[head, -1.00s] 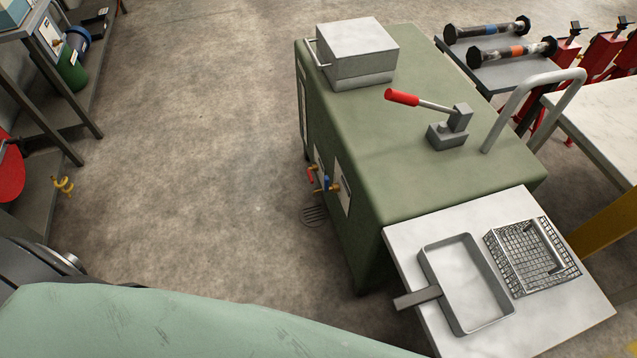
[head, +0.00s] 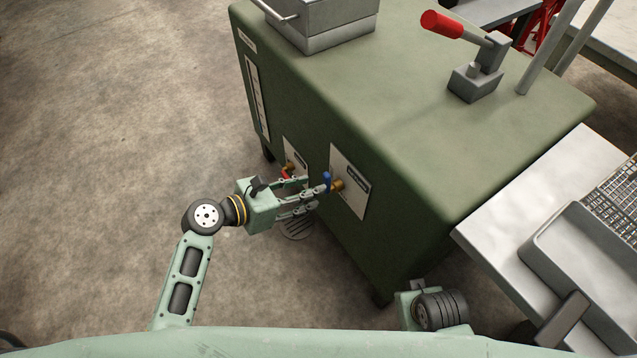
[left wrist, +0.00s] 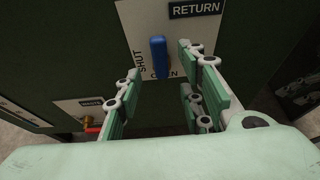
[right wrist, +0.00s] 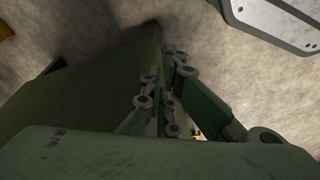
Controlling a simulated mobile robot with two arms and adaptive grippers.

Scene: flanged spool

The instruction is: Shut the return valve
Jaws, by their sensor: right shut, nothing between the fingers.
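The return valve has a blue handle (head: 327,181) on a brass stem, on a white plate (head: 350,182) on the green cabinet's side. In the left wrist view the blue handle (left wrist: 158,57) stands upright below the RETURN label, its lower end at the word OPEN; SHUT is printed to its left. My left gripper (head: 312,190) is open at the valve. In its wrist view the fingers (left wrist: 160,62) lie on either side of the handle, with gaps; I see no clear contact. My right gripper (right wrist: 161,68) is shut and empty, low beside the cabinet.
A second valve with a red handle (head: 287,173) sits left of the return valve, close to my left fingers. The green cabinet (head: 400,120) carries a red-handled lever (head: 442,24) and a grey box (head: 325,22). A white side table (head: 520,225) holds a tray (head: 590,262). Floor at left is clear.

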